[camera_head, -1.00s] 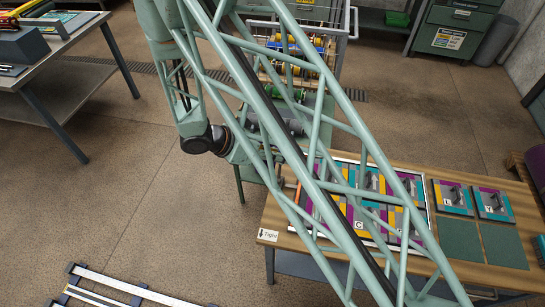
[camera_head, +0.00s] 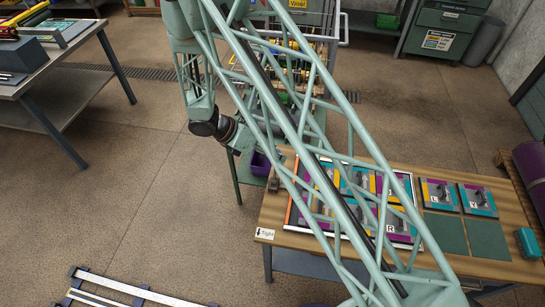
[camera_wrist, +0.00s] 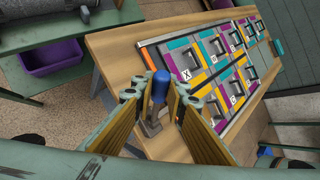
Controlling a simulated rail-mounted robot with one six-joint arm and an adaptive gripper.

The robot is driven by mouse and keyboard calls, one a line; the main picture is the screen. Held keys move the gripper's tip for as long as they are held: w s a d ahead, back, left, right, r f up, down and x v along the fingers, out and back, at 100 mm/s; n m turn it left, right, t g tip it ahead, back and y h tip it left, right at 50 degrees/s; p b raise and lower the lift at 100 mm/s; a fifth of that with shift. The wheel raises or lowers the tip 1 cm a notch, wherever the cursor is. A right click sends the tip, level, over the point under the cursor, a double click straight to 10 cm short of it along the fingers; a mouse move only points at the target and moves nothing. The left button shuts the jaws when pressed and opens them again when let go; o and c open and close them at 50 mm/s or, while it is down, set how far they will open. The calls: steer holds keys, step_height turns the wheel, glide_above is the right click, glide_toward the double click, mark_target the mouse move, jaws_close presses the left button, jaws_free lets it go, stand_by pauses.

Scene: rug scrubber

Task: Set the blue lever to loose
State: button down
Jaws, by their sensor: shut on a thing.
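The blue lever (camera_wrist: 160,86) has a rounded blue knob on a grey shaft and stands at the near end of the wooden worktable (camera_wrist: 112,45). In the wrist view, my gripper (camera_wrist: 158,108) has its two padded fingers on either side of the lever, shut on it; the exact contact is hard to see. A white "Tight" label (camera_head: 264,234) with a down arrow is on the table's front left corner in the head view. No "loose" label is readable. In the head view my arm's lattice hides much of the table, and the lever cannot be made out.
A framed board of coloured tiles (camera_wrist: 222,72) lies close beyond the lever. Two lettered tiles (camera_head: 440,194) and dark green pads (camera_head: 489,239) lie to its right, with a teal brush (camera_head: 528,242). A purple bin (camera_wrist: 52,57) sits left of the table. Open floor (camera_head: 140,190) lies left.

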stand_by(0.4)
steer(key=c, duration=2.6)
jaws_free()
steer(key=shift+o, duration=0.2)
steer(key=shift+a+r, duration=0.1)
steer(key=v, duration=1.1)
steer(key=shift+a+r, duration=0.2)
steer(key=shift+a, duration=0.15)
